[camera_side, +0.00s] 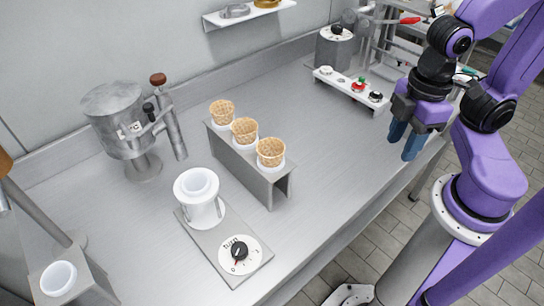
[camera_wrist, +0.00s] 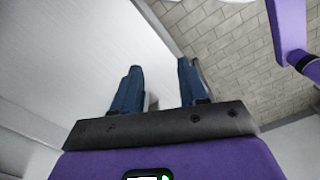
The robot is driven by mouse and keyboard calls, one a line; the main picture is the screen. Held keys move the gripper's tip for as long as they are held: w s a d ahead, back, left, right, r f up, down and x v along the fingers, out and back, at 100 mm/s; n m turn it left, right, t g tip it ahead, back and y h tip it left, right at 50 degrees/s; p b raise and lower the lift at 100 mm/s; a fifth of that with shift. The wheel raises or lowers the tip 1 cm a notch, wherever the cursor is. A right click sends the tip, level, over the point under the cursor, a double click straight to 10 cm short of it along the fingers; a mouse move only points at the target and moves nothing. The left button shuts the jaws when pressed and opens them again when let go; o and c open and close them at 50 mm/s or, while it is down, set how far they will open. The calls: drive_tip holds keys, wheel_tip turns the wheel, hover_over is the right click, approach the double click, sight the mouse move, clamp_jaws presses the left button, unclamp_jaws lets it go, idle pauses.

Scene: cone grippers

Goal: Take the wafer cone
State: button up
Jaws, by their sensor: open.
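Three wafer cones stand upright in a row in the metal cone stand (camera_side: 236,167) in the side view: the far cone (camera_side: 222,111), the middle cone (camera_side: 244,132) and the near cone (camera_side: 271,152). Their lower parts are hidden in the stand. My gripper (camera_side: 406,142) has blue fingers that point down, well to the right of the stand, by the table's right edge. It is open and empty. In the wrist view the two fingers (camera_wrist: 158,85) are apart, with the bare table edge and the floor beyond; no cone shows there.
A white cup holder with a dial (camera_side: 239,251) stands in front of the cone stand. A metal dispenser (camera_side: 118,120) is at the left. A button panel (camera_side: 350,90) lies at the back right. The table (camera_side: 335,145) between my gripper and the cones is clear.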

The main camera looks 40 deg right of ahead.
drive_tip(key=o, duration=0.9)
drive_tip(key=n+t+y, duration=0.2)
drive_tip(key=n+t, duration=1)
drive_tip(key=n, duration=1.4)
approach(275, 149)
drive_tip(key=x, duration=0.7)
drive_tip(key=shift+w+d+f, duration=0.15)
drive_tip(key=shift+w, duration=0.1)
drive_tip(key=shift+x, duration=2.75)
